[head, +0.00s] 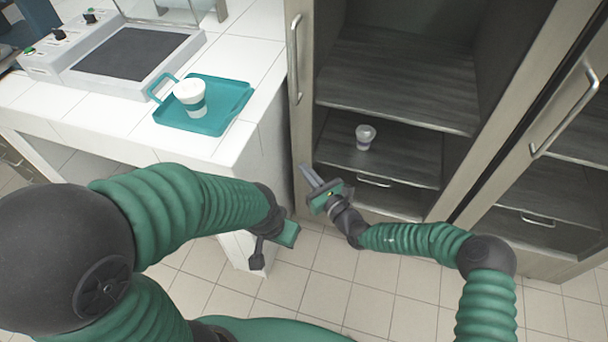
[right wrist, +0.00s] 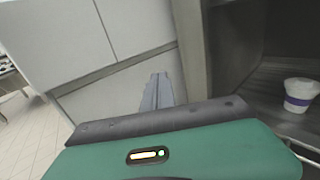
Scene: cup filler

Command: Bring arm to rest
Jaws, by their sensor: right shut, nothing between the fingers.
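My right gripper (head: 308,176) is in front of the open cabinet, near its left door edge, with its fingers together and nothing between them. Its fingers also show in the right wrist view (right wrist: 157,92), pointing toward the white counter side. My left arm comes in from the left, in front of the counter. The left gripper (head: 290,234) shows only in part at the counter's corner, and its fingers cannot be made out.
A white cup with a teal band (head: 190,97) stands on a teal tray (head: 208,125) on the counter, beside a grey machine (head: 130,52). A small cup (head: 365,136) stands on a cabinet shelf (head: 400,165); it also shows in the right wrist view (right wrist: 300,94). The tiled floor is clear.

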